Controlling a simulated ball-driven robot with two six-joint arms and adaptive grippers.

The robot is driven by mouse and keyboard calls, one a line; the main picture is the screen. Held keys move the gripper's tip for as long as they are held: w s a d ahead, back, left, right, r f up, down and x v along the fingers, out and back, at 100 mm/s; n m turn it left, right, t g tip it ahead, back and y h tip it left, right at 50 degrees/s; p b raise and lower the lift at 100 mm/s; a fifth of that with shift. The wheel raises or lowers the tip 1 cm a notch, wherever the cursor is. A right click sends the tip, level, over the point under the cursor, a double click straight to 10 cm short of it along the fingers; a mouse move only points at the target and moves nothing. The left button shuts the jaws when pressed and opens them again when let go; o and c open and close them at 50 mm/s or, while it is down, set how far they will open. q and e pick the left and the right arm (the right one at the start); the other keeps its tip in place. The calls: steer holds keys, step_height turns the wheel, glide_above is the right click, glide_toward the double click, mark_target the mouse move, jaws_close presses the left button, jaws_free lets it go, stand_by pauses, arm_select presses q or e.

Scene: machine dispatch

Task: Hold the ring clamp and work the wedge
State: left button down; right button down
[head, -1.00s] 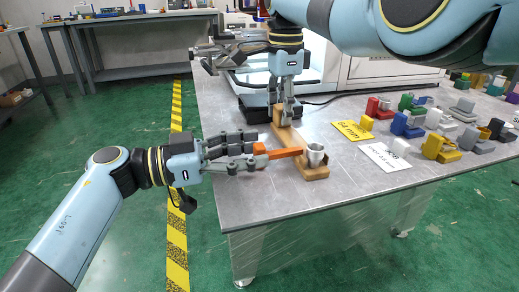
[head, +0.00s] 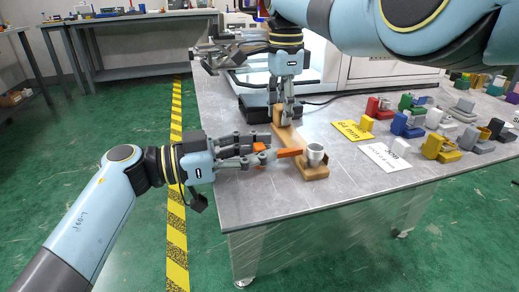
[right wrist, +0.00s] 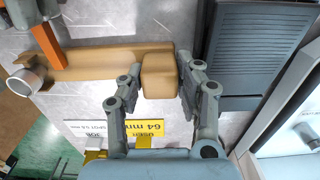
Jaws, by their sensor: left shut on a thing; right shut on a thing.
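The ring clamp (head: 314,172) is a long tan wooden piece lying on the grey table, with a silver ring or cup (head: 316,154) at its near end. Both also show in the right wrist view, the clamp (right wrist: 105,63) and the ring (right wrist: 26,81). An orange bar, seemingly the wedge (head: 290,152), points at the ring end; it also shows in the right wrist view (right wrist: 48,48). My left gripper (head: 262,154) is shut around the orange bar, fingers partly hiding it. My right gripper (head: 284,117) is shut on the clamp's far block; its fingers (right wrist: 160,84) flank the block.
A yellow label (head: 352,131) and a white label (head: 385,157) lie right of the clamp. Several coloured blocks (head: 440,148) stand farther right. The table's front-left edge is under my left gripper.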

arm_select(q)
steer(key=shift+x, duration=1.45)
steer(key=c, duration=1.1)
jaws_free()
steer(key=v, duration=1.2)
steer(key=shift+c, duration=0.3)
